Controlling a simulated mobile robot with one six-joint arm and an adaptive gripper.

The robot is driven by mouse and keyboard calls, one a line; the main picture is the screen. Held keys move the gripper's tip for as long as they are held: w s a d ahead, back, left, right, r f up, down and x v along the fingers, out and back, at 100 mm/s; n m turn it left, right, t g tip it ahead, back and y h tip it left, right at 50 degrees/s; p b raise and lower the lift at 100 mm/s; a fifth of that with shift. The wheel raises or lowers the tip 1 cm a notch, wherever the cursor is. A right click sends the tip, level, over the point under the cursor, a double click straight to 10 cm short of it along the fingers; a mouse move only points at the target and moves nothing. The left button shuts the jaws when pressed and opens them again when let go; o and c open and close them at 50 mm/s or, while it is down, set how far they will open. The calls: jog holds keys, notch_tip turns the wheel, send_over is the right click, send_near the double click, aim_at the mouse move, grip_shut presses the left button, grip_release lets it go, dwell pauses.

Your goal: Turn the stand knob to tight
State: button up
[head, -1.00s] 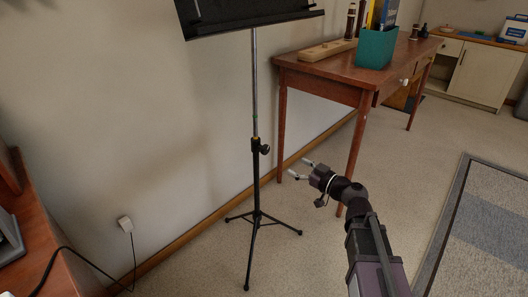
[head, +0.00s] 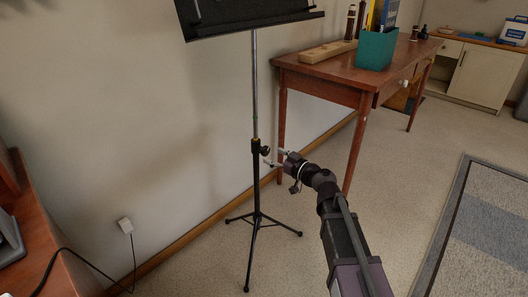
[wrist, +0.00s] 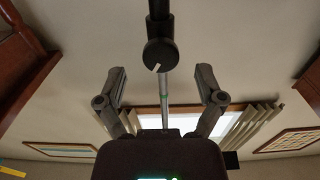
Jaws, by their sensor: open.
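The black music stand (head: 256,180) stands upright on its tripod legs. Its round black stand knob (head: 265,150) is on the right side of the pole. In the wrist view the stand knob (wrist: 160,54) faces me with a white pointer mark at its lower left edge. My gripper (head: 267,157) reaches in from the right beside the knob. In the wrist view my gripper (wrist: 161,82) is open and empty, one finger on each side, with the knob centred just beyond the fingertips. I cannot tell if a finger touches it.
The black music desk (head: 245,15) tops the stand. A brown wooden table (head: 330,85) with a teal holder (head: 376,48) stands close behind my gripper. A wooden piece of furniture (head: 70,275) is at the left edge. The carpet around the tripod is clear.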

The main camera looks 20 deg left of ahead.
aim_at(267, 152)
jog(key=shift+x, duration=2.05)
jog(key=c, duration=1.1)
